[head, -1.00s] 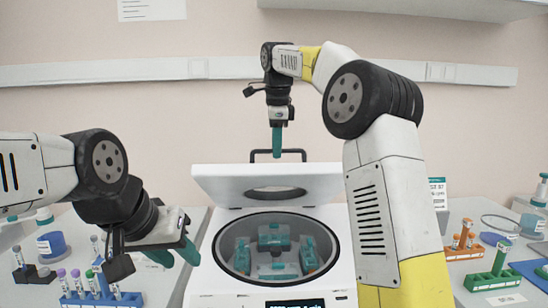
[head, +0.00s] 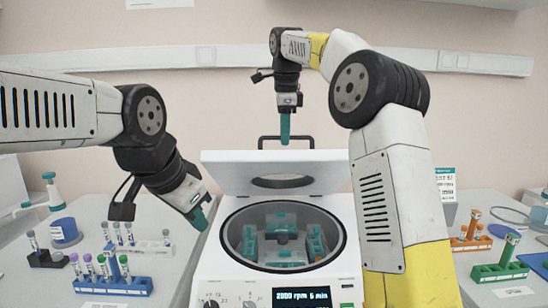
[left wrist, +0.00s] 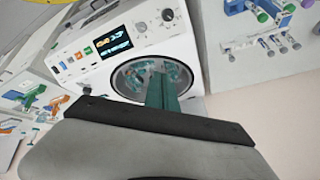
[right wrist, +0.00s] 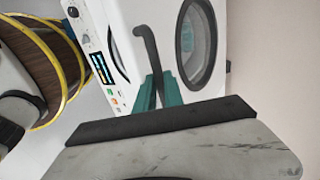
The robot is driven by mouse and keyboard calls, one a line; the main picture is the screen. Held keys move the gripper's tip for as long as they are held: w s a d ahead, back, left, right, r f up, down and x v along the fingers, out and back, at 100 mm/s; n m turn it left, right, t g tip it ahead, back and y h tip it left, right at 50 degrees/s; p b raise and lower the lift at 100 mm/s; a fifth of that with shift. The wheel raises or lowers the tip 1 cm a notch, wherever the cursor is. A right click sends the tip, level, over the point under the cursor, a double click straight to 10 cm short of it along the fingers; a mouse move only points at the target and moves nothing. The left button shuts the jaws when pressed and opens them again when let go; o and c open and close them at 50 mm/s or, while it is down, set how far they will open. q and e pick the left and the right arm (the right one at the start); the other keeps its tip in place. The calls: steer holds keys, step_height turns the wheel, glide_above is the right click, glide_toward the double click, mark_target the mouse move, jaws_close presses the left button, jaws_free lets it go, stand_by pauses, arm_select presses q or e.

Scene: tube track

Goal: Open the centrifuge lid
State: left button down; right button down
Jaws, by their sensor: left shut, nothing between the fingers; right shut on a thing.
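The white centrifuge (head: 208,270) stands at the middle front, with its display and knobs facing me. Its lid (head: 225,172) is raised and tilted back behind the bowl, so the teal rotor buckets (head: 281,222) show. A black bar handle (head: 262,143) sticks up from the lid's top edge. My right gripper (head: 285,138) is shut on this handle from above; the handle also shows between the teal fingers in the right wrist view (right wrist: 147,50). My left gripper (head: 202,217) is shut and empty, pointing down beside the centrifuge's left side.
A blue rack (head: 125,288) with several capped tubes stands left of the centrifuge, near my left gripper. A green rack (head: 497,272) and an orange rack (head: 470,243) stand on the right. The wall is close behind the raised lid.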

arm_select(q)
steer(key=w+d+r+m+y, duration=0.1)
steer(key=w+d+r+m, duration=0.25)
steer(key=m, duration=0.45)
steer(key=w+d+r+m, duration=0.2)
steer(key=w+d+m, duration=0.1)
steer(key=w+m, duration=0.3)
arm_select(e)
steer(key=shift+w+d+f, duration=0.1)
steer(key=shift+w+f, duration=0.1)
steer(key=shift+f, duration=0.05)
arm_select(q)
steer(key=m, duration=1.5)
glide_toward(274, 160)
steer(key=s+f, duration=0.4)
steer(key=s, duration=0.1)
steer(key=w+a+x, duration=0.1)
steer(key=x, duration=0.8)
steer(key=shift+t+y, duration=0.3)
steer(key=shift+y, duration=0.1)
steer(key=shift+w+d+r, duration=0.2)
steer(key=shift+w+r, duration=0.35)
steer(key=shift+r, duration=0.35)
steer(key=shift+w+d+r, duration=0.25)
steer(key=shift+w+r, duration=0.3)
steer(key=shift+r, duration=0.3)
steer(key=shift+r, duration=0.1)
